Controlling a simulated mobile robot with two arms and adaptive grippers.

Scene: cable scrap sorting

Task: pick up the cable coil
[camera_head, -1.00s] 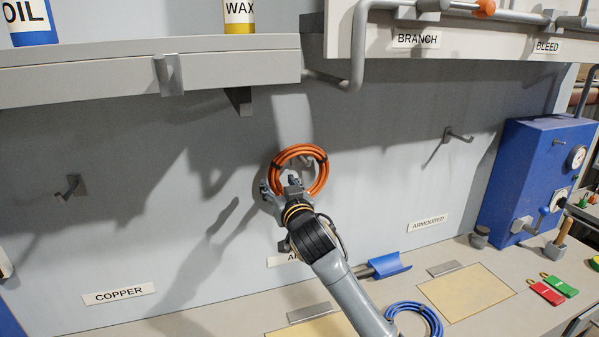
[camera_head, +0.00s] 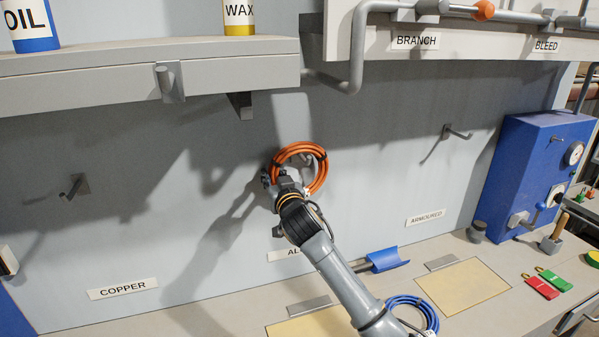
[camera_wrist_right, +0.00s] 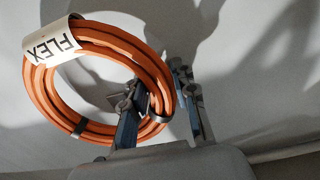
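An orange cable coil (camera_head: 318,178) with dark ties hangs at the grey wall panel, under the shelf. In the right wrist view the coil (camera_wrist_right: 45,100) bears a white tag reading FLEX. My right gripper (camera_head: 274,177) is at the coil's lower left in the head view. In the wrist view my right gripper (camera_wrist_right: 160,88) has one finger inside the ring and the other outside, with the coil's bundle between them. The fingers look apart; firm contact cannot be seen. The gripper hides part of the coil. My left gripper is not in view.
A blue coil (camera_head: 428,311) lies on the bench near my right forearm, beside a blue scoop (camera_head: 385,260). Empty wall hooks stand at left (camera_head: 74,187) and right (camera_head: 457,133). The shelf (camera_head: 230,74) and a grey pipe (camera_head: 357,60) overhang the wall.

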